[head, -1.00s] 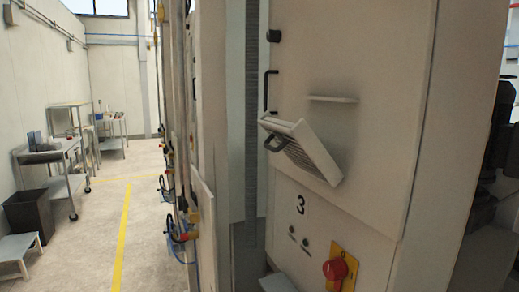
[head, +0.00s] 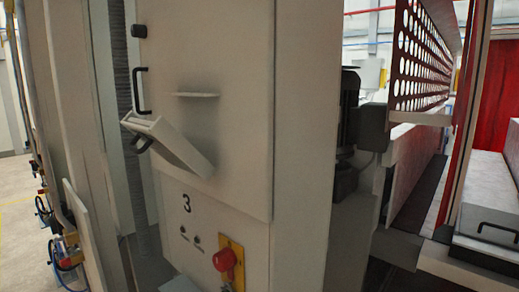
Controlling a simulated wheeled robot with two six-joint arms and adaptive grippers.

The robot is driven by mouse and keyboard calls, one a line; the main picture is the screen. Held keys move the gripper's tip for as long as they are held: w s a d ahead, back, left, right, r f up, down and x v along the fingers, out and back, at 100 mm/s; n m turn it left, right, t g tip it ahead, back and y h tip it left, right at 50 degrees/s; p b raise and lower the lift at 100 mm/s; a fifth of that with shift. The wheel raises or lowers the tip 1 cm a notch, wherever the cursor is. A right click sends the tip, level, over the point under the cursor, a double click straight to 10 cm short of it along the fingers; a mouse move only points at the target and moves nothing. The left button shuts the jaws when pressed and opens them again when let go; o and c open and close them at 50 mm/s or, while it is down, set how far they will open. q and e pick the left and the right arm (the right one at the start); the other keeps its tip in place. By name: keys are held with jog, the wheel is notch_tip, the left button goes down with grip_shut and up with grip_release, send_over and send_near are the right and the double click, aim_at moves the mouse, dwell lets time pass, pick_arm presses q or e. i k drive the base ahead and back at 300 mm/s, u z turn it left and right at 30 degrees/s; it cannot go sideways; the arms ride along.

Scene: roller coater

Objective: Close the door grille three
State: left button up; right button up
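The door grille three (head: 172,143) is a pale, box-like flap on the front of the tall cabinet (head: 235,130), above the black number 3. It is tilted outward, standing open from the panel. Neither of my grippers is in view.
A red knob (head: 224,259) on a yellow plate and two small buttons are below the grille. A small ledge (head: 197,94) juts out above it. Hoses and valves line the left side. A dark motor (head: 347,125) and a perforated red panel (head: 424,52) stand right.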

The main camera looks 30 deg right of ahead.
aim_at(161, 137)
jog(key=z, duration=0.3)
jog(key=k, duration=0.95)
jog(key=z, duration=0.8)
jog(key=i, duration=1.45)
jog(key=u, duration=0.55)
